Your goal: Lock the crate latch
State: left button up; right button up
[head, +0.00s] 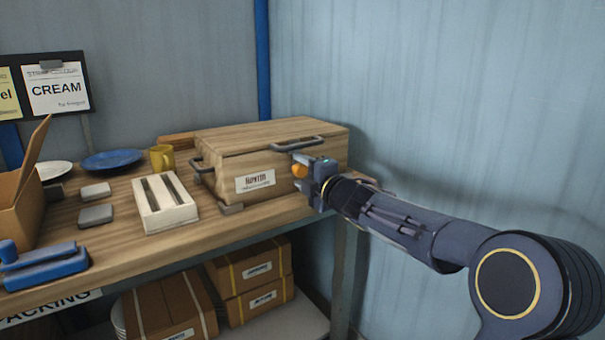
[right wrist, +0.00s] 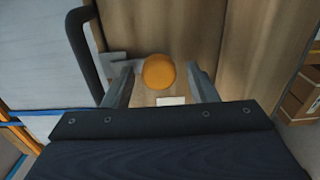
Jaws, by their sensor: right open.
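A closed wooden crate (head: 225,165) with a white label and dark metal handles stands on the right end of the workbench. An orange round knob (head: 299,171) shows at the crate's right front side, and I take it to be part of the latch. In the right wrist view the orange knob (right wrist: 158,71) lies just beyond and between the two fingertips, with a grey metal piece beside it. My right gripper (head: 308,180) is open at the crate's front right. I cannot tell whether it touches the knob. My left gripper is not in view.
A white slotted rack (head: 164,203), a yellow mug (head: 161,158), a blue plate (head: 112,160) and an open cardboard box (head: 22,195) share the workbench. A blue tool (head: 43,265) lies at the front left. Boxes stand on the shelf below. A wall is close behind.

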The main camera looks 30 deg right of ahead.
jog(key=s+p, duration=0.1)
jog(key=s, duration=0.6)
jog(key=shift+s+d, duration=0.3)
jog(key=shift+s, duration=0.1)
